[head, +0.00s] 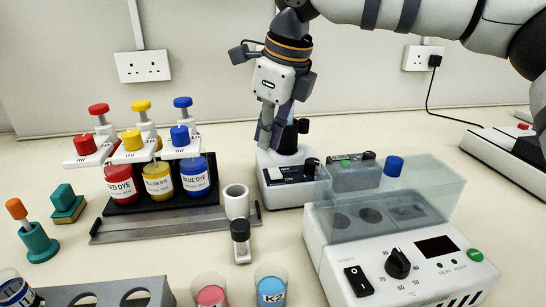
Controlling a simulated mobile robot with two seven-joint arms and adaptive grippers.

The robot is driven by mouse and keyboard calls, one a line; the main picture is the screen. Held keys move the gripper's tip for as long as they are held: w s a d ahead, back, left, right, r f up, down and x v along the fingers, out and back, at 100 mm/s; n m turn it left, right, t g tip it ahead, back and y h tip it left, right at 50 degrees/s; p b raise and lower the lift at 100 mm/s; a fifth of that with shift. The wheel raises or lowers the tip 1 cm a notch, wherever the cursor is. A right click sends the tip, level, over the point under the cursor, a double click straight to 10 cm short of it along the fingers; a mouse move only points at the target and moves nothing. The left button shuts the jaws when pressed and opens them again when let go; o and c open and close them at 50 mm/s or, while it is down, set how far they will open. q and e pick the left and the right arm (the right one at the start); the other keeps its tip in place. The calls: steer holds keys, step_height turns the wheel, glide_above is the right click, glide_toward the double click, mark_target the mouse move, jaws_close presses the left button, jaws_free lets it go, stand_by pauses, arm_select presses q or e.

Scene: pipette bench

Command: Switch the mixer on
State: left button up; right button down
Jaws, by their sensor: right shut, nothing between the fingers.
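The mixer, as far as I can tell, is the small white unit (277,191) in the middle of the bench, with a dark cup on top. Its sloping front carries a black switch panel (291,174) with small white lettering; the switch position is too small to tell. My right gripper (266,143) points down at the mixer's back left, shut and empty. Its fingertips are close to the mixer's top, beside the dark cup; I cannot tell whether they touch it. My left gripper is not in view.
A heater box (330,262) with a dial, power switch and clear cover stands front right. Red, yellow and blue dye bottles (158,182) with pumps stand left.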

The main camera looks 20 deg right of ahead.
mark_target(264, 175)
steer(key=f, duration=0.3)
steer(key=shift+s+f, duration=0.25)
steer(key=shift+f, duration=0.15)
steer(key=shift+w+f, duration=0.15)
steer(key=shift+f, duration=0.15)
steer(key=shift+f, duration=0.35)
step_height(264, 175, up, 5)
steer(key=shift+r, duration=0.2)
steer(key=shift+f, duration=0.1)
